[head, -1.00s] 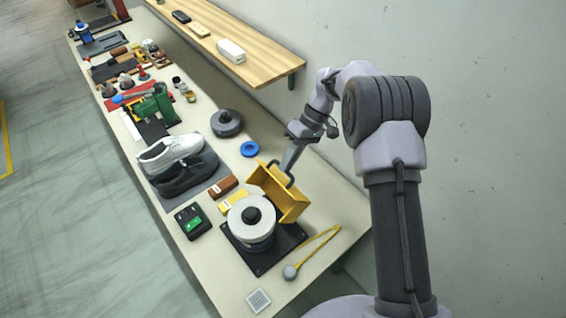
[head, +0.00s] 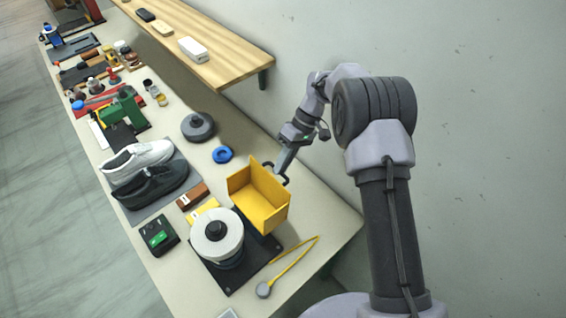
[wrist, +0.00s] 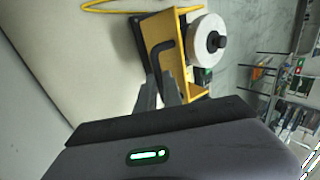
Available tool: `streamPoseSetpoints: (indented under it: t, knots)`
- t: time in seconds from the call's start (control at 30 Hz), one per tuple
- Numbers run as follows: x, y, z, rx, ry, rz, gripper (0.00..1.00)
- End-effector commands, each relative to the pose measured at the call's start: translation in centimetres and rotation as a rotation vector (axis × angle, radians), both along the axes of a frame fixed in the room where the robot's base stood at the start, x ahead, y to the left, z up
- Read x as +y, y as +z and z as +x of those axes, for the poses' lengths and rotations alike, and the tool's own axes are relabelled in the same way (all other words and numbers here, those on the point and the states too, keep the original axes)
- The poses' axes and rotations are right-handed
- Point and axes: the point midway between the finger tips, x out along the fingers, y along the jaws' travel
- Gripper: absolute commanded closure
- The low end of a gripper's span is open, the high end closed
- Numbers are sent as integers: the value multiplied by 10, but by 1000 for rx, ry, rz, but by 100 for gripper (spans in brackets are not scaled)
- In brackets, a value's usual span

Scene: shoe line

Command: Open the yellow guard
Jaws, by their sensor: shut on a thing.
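The yellow guard (head: 258,199) stands swung back beside the white grinding wheel (head: 217,236) on its black base plate, and its open inner side shows in the head view. The wheel is uncovered. My gripper (head: 281,176) is at the back side of the guard, shut on its dark handle (head: 285,181). In the wrist view the guard (wrist: 190,28) and wheel (wrist: 209,36) show beyond my fingers (wrist: 164,92), which are at the handle (wrist: 163,48). How deep the handle sits between the fingers is hard to see.
A yellow cord or strap (head: 295,260) lies right of the base plate. A blue ring (head: 223,154), a green-screened box (head: 157,235) and a pair of shoes (head: 148,178) are on the bench. A wooden shelf (head: 215,50) runs along the wall behind.

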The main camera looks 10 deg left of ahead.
Motion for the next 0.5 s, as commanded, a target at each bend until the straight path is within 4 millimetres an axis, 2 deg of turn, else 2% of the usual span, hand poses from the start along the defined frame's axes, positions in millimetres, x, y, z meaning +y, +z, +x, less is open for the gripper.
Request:
streamPoseSetpoints:
  t: [0.47, 0.5]
  knots:
    - [0, -1, 0, 1, -2, -1, 100]
    - [0, -1, 0, 0, -1, 0, 82]
